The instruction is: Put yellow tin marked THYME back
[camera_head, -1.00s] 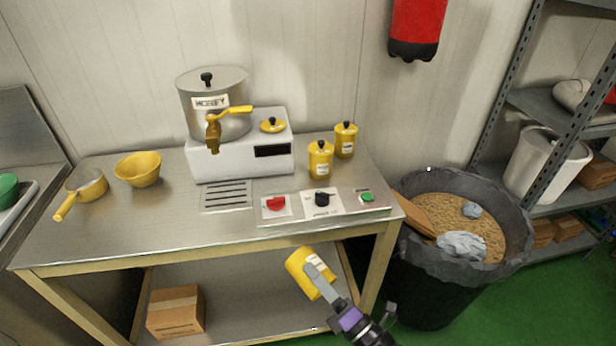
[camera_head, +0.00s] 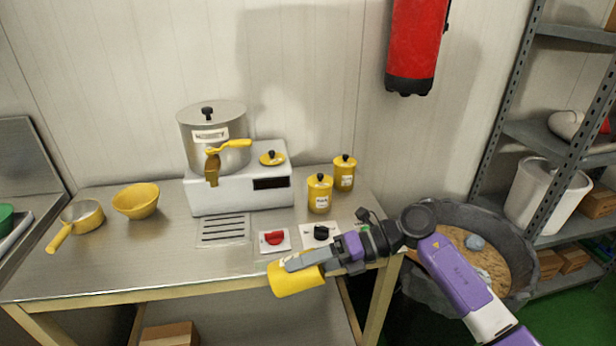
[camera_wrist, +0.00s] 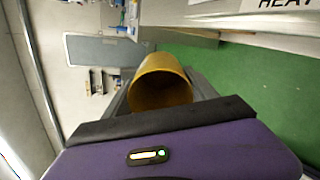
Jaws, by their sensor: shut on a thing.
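My gripper (camera_head: 306,260) is shut on a yellow tin (camera_head: 295,281), which lies tilted on its side at the table's front edge, apparently in the air. In the wrist view the same tin (camera_wrist: 162,84) shows between the fingers, its open hollow mouth facing the camera. No lettering is readable on it. Two more yellow tins with black-knobbed lids stand upright at the back right of the table: a nearer one (camera_head: 320,196) and a farther one (camera_head: 344,174). Their labels are too small to read. A yellow lid with a black knob (camera_head: 272,158) rests on the white machine.
A red knob (camera_head: 274,237) sits near the front. A black bin (camera_head: 500,225) stands right.

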